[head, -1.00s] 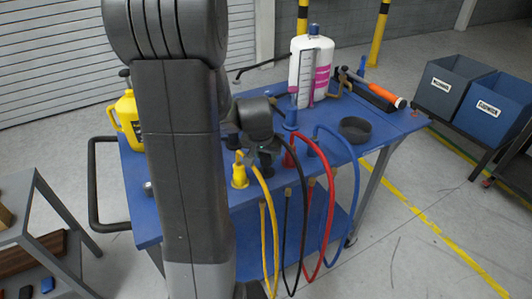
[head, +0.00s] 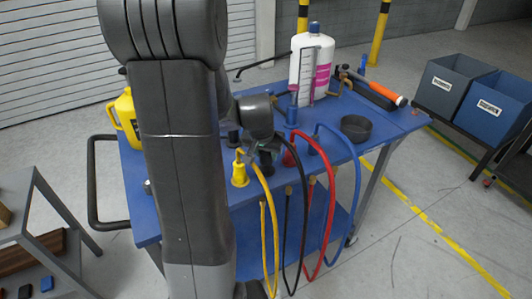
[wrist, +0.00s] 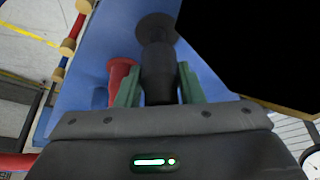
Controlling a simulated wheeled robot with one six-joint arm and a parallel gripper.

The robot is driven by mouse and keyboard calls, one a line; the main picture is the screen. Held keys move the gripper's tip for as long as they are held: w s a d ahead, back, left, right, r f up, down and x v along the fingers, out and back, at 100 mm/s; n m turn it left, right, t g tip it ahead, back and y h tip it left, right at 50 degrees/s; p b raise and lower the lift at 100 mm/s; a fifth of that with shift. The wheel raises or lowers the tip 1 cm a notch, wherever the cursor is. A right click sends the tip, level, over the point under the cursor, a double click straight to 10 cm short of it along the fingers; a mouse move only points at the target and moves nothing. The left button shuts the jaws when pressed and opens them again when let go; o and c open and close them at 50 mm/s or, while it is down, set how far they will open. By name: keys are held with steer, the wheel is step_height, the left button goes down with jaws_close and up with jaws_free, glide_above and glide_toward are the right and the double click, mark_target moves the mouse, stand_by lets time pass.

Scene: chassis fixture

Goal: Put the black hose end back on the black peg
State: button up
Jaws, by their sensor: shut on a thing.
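My gripper (wrist: 158,90) has its green fingers shut on the black hose end (wrist: 158,72), a dark cylinder. In the head view, my gripper (head: 266,147) is over the front part of the blue cart, between the yellow hose end (head: 239,175) and the red hose end (head: 290,152). The black hose (head: 303,200) arches from the gripper and hangs down the cart's front. A wider dark round part (wrist: 155,27) lies beyond the held end in the wrist view. The black peg is not clearly distinguishable, and I cannot tell whether the end sits on it.
The red fitting (wrist: 120,72) is close beside the left finger. The blue hose (head: 357,185) arches on the right. A black dish (head: 356,128) and a white bottle (head: 312,70) stand farther back on the cart. A large black shape (wrist: 260,45) fills the wrist view's upper right.

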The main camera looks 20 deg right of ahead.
steer(key=shift+f, duration=0.2)
steer(key=shift+f+b, duration=1.15)
steer(key=shift+b, duration=0.1)
steer(key=shift+f+b, duration=0.45)
steer(key=shift+f, duration=0.05)
steer(key=o, duration=1.3)
steer(key=shift+c, duration=0.2)
steer(key=shift+r+p, duration=2.05)
steer(key=shift+r, duration=1.05)
steer(key=shift+f, duration=0.2)
steer(key=shift+f+b, duration=1.65)
steer(key=shift+f, duration=0.8)
